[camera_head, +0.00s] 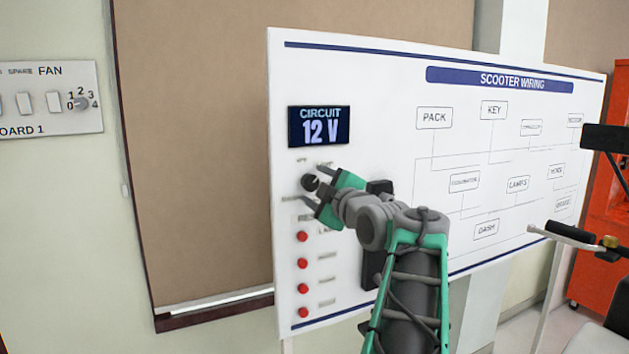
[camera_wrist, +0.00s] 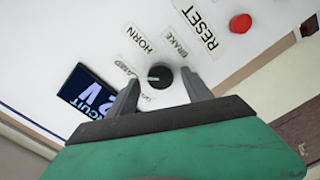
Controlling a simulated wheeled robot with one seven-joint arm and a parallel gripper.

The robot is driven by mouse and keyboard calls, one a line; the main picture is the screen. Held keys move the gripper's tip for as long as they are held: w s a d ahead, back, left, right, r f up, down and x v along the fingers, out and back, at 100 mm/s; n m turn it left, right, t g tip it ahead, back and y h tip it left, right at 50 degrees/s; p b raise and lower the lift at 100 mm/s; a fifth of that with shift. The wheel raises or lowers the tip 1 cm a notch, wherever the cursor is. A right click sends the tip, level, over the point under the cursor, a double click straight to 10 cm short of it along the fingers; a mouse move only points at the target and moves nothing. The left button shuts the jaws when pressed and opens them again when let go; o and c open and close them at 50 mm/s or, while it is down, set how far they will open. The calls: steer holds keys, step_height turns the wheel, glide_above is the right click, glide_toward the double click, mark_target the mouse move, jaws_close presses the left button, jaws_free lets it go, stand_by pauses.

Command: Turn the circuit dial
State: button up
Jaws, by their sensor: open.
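The circuit dial (camera_head: 310,183) is a small round black knob on the left part of the white wiring board (camera_head: 400,75). It also shows in the wrist view (camera_wrist: 160,76), with a light pointer mark on its face and labels such as HORN and BRAKE around it. My gripper (camera_head: 322,192) is open at the board, with one finger on each side of the dial. In the wrist view my gripper (camera_wrist: 162,92) has gaps between the fingers and the knob. The display (camera_head: 319,127) above the dial reads CIRCUIT 12 V.
Several red buttons (camera_head: 303,262) run down the board below the dial. A fan switch panel (camera_head: 50,100) is on the wall at the left. An orange cabinet (camera_head: 612,230) stands at the right, behind a scooter handlebar (camera_head: 565,236).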

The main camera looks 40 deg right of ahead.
steer(key=shift+x, duration=0.8)
steer(key=shift+c, duration=0.5)
jaws_close()
